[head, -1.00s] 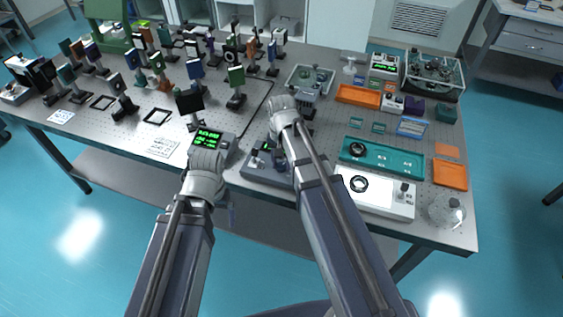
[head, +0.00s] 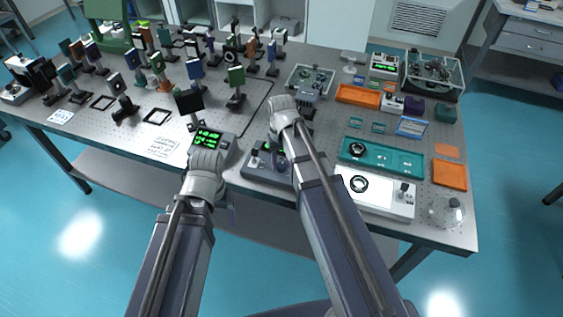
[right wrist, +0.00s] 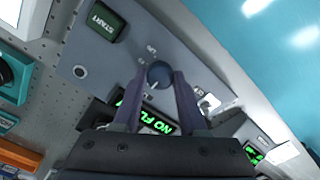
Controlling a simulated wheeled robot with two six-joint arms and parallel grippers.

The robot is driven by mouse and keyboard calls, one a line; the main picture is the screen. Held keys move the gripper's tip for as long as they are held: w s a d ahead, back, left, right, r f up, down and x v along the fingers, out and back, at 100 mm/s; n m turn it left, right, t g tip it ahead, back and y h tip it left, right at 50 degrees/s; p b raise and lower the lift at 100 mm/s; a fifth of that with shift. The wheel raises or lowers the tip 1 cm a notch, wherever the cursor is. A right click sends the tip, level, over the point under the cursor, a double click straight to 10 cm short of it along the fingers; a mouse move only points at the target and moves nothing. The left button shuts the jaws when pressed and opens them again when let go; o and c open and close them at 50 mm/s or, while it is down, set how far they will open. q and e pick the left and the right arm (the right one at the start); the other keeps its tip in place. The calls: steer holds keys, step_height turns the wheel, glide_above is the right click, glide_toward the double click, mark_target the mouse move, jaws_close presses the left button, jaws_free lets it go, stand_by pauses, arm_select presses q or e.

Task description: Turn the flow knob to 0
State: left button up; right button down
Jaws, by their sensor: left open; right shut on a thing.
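The flow knob (right wrist: 160,72) is a round dark blue knob with a white pointer mark, on a grey control box (right wrist: 80,46). In the right wrist view the pointer is toward the lower left; the small marks around the knob are too small to read. My right gripper (right wrist: 160,82) is shut on the knob, one finger on each side. A green display (right wrist: 158,127) partly hidden by the fingers shows "NO FL...". In the head view the box (head: 255,173) is partly covered by my right arm. My left gripper (head: 206,162) is by a box with a green display (head: 208,139); its fingers are hidden.
The control box carries a green START button (right wrist: 105,20). Several optical mounts crowd the table's left and back. Bare perforated tabletop (head: 150,120) shows at the left.

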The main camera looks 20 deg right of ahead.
mark_target(282, 165)
steer(key=shift+c, duration=2.2)
jaws_free()
steer(key=shift+r, duration=0.1)
step_height(282, 165, up, 8)
steer(key=p, duration=0.8)
steer(key=shift+f, duration=0.3)
step_height(282, 165, down, 8)
steer(key=b, duration=0.8)
steer(key=shift+r, duration=0.15)
